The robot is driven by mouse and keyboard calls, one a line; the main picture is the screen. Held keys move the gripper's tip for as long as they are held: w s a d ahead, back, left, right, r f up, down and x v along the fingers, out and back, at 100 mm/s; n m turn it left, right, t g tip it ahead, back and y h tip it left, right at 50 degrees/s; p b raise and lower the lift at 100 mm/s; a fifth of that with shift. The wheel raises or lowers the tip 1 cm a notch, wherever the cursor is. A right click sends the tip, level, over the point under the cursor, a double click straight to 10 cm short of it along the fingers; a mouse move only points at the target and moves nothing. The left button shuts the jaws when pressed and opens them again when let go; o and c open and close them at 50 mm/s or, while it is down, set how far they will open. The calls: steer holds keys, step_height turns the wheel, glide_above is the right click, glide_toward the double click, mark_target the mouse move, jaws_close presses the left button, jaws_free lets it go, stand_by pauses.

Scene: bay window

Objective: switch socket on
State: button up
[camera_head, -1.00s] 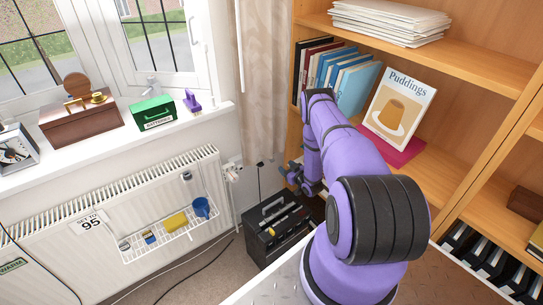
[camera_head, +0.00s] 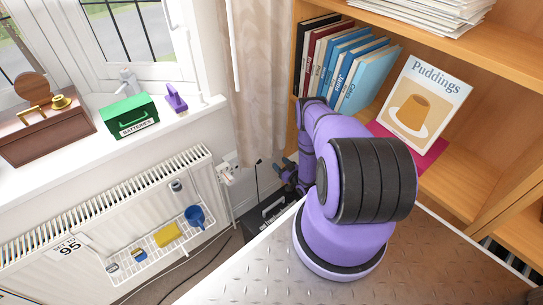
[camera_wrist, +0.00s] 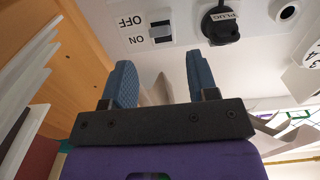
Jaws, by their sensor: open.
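The socket's pale panel (camera_wrist: 185,20) shows at the top of the wrist view, with its labels upside down. A black round plug (camera_wrist: 221,24) sits beside the switch. My gripper (camera_wrist: 162,78) is open and empty, its two blue fingers pointing towards the panel, apart from the switch. In the head view the socket (camera_head: 228,173) is on the wall right of the radiator, partly unclear. My gripper (camera_head: 287,168) shows there small and dark, right of the socket.
The radiator (camera_head: 110,210) carries a wire rack (camera_head: 165,240) with a blue mug (camera_head: 194,216). The curtain (camera_head: 258,90) hangs above the socket. The bookshelf (camera_head: 470,110) is close on the right of my arm. A black box (camera_head: 265,212) stands below my gripper.

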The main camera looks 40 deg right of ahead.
steer(key=w, duration=0.6)
steer(key=shift+w+d, duration=0.15)
steer(key=shift+w, duration=0.25)
steer(key=shift+c, duration=0.2)
